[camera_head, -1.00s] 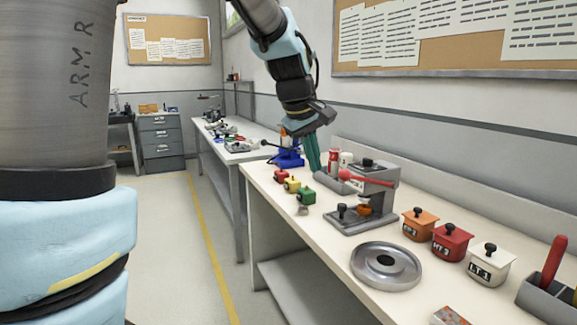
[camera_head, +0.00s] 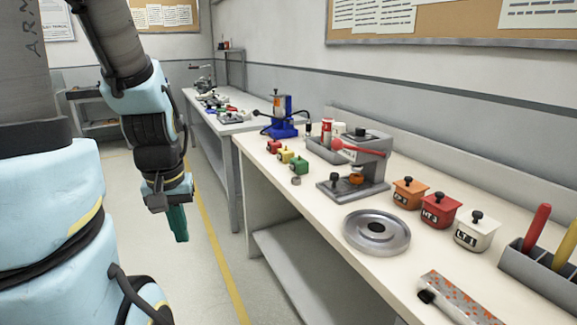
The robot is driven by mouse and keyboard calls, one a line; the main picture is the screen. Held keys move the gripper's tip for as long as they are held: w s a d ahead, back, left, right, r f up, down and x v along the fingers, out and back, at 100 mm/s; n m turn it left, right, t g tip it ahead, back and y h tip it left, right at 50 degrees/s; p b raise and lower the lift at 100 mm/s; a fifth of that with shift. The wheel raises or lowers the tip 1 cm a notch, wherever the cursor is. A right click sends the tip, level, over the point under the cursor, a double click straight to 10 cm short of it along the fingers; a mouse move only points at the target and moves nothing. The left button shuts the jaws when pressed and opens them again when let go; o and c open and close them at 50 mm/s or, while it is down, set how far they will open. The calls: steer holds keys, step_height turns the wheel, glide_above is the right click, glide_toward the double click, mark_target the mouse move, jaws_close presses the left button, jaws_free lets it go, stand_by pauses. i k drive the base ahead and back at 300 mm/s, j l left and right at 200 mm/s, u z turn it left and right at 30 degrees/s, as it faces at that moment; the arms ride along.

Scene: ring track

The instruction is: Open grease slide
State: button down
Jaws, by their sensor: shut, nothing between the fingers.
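My gripper (camera_head: 178,224), with green fingers, is shut and empty. It hangs pointing down over the floor, left of the near bench and apart from everything on it. A grey bench device (camera_head: 368,150) with a red lever and a black-knobbed base plate stands on the bench. Right of it are lidded boxes with black knobs: an orange one (camera_head: 408,196), a red one (camera_head: 438,212) marked HT 3 and a white one (camera_head: 474,232) marked LT 3. I cannot tell which part is the grease slide.
The near bench (camera_head: 300,208) also bears a round grey disc (camera_head: 378,236), a speckled grey-orange block (camera_head: 452,300), a grey holder (camera_head: 540,272) with red and yellow handles, and small coloured blocks (camera_head: 286,157). A blue device (camera_head: 284,118) stands behind. The floor beside the bench is clear.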

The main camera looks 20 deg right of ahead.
mark_target(337, 185)
steer(key=i+j, duration=0.25)
steer(key=i, duration=0.2)
steer(key=i+j+z, duration=0.1)
steer(key=i+j, duration=0.2)
steer(key=i, duration=0.2)
